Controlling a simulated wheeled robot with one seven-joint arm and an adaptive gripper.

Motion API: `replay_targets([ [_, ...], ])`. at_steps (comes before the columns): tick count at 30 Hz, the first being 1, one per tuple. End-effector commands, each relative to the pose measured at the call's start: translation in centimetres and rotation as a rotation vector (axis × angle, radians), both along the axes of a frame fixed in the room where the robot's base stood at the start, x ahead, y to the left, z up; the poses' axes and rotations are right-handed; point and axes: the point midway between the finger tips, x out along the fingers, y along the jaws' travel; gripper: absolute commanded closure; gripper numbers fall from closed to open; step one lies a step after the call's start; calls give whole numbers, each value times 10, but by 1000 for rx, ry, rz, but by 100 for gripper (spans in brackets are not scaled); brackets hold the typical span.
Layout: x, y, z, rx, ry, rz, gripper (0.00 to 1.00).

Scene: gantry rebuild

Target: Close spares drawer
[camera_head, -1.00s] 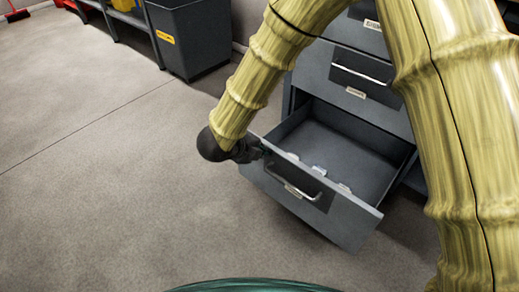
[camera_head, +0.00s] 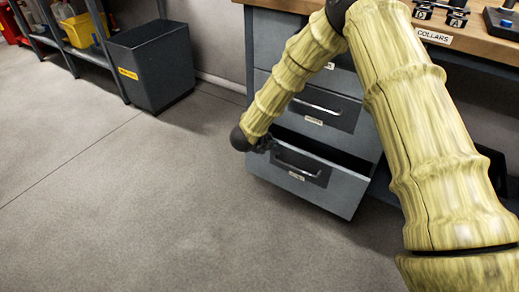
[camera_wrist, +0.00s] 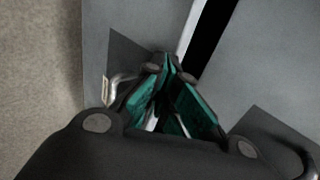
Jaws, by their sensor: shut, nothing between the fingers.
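The spares drawer (camera_head: 330,192) is the lowest grey drawer in the cabinet under the bench. It stands partly open, with a narrow dark gap above its front. Its metal handle (camera_head: 296,168) and small label show on the front. My gripper (camera_head: 272,145) is at the upper left of the drawer front, close to the handle. In the wrist view my gripper (camera_wrist: 168,72) is shut and empty, its green-padded fingers together at the drawer front (camera_wrist: 140,25). The handle (camera_wrist: 118,85) is left of the fingers, not between them. Whether the fingertips touch the front is unclear.
The closed drawer above (camera_head: 318,105) has its own handle. The wooden bench top (camera_head: 470,45) carries a COLLARS label and black parts. A dark grey bin (camera_head: 155,65) and a shelf with a yellow box (camera_head: 85,30) stand at the back left. The floor at left is clear.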

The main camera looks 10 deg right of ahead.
Motion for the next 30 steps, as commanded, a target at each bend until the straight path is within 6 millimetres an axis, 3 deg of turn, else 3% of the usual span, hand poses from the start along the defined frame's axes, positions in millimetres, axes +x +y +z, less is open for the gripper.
replay_targets([
  [6, 24, -20, 1, 1, 1, -1, 100],
  [12, 33, -28, 0, 0, 0, 0, 100],
  [30, 32, -26, 1, 0, 1, 2, 100],
])
